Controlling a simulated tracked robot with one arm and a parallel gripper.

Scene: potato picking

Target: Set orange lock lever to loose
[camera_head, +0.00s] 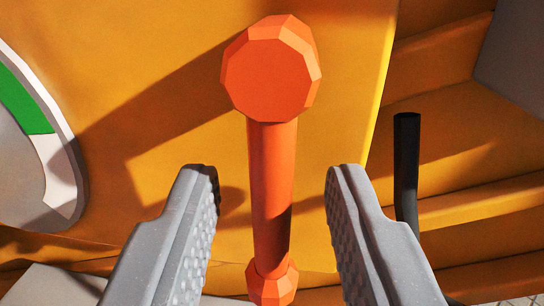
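The orange lock lever (271,180) stands in the middle of the view. It has a large faceted knob (270,80) at its upper end, a straight shaft, and a smaller faceted hub at the bottom edge. My gripper (272,178) is open, with one grey ribbed finger on each side of the shaft. A visible gap separates each finger from the shaft, and neither seems to touch it. The lever's markings for loose or locked are not visible.
A yellow-orange machine panel (190,130) lies behind the lever. A round gauge with a green and white band (25,100) is at the left. A black bent rod (406,165) rises to the right of my right finger. Yellow ledges run along the right side.

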